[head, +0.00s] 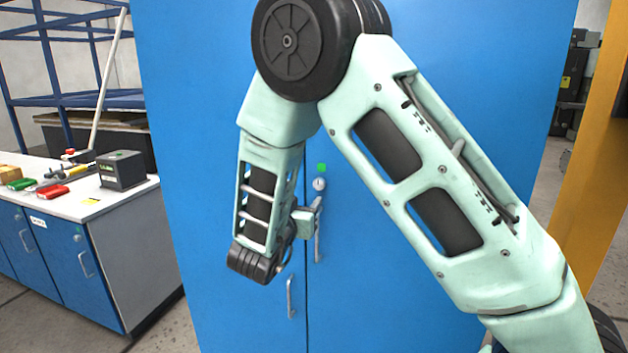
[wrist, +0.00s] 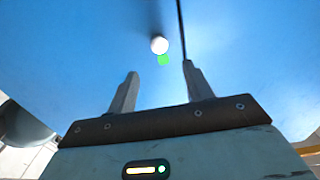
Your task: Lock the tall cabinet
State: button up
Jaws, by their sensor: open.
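The tall cabinet (head: 215,130) is blue with two doors, and my arm covers much of its front. Its round silver lock (head: 319,184) sits close to the seam between the doors, with a small green mark (head: 321,168) just above it. In the wrist view the lock (wrist: 159,45) lies ahead of my fingertips, roughly between their lines, with the green mark (wrist: 163,60) beside it. My gripper (wrist: 160,68) is open and empty, its fingers apart and pointing toward the door. In the head view my gripper (head: 317,204) is partly hidden by my wrist, just below the lock.
An upright handle (head: 318,246) is below the lock, close to my gripper, and another handle (head: 290,297) is lower on the left door. A workbench (head: 130,200) with a dark box (head: 121,170) and tools stands at left. A yellow post (head: 598,150) stands at right.

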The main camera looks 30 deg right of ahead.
aim_at(318, 184)
jog(key=p+x, duration=0.3)
jog(key=x, duration=0.6)
jog(key=shift+w+d+r, duration=0.15)
jog(key=shift+w+d, duration=0.05)
jog(key=shift+d, duration=0.1)
jog(key=shift+w+d+p, duration=0.35)
jog(key=shift+w+d, duration=0.05)
jog(key=shift+d, duration=0.1)
jog(key=c, duration=1)
